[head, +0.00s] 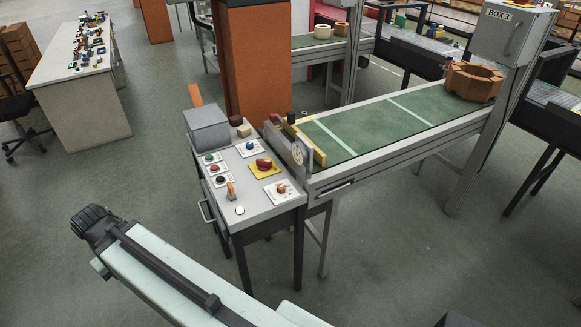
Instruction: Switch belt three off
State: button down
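A control desk (257,208) stands at the near end of a green conveyor belt (400,118). Its top carries a red knob on a yellow plate (264,164), a blue button (250,146), an orange lever (231,190), an orange-red knob on a white plate (281,189), and several small round buttons (214,168). A white round button (240,210) sits near the front edge. A grey box lettered "BOX 3" (510,35) is on a post by the belt. Labels on the desk are too small to read.
A grey box (206,127) sits on the desk's back left. An orange pillar (256,60) stands behind the desk. A white table (80,100) with small parts is far left. Floor (130,175) left of the desk is clear.

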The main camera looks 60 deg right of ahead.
aim_at(264, 165)
jog(key=u, duration=0.15)
jog(key=i, duration=0.9)
jog(key=z, duration=0.05)
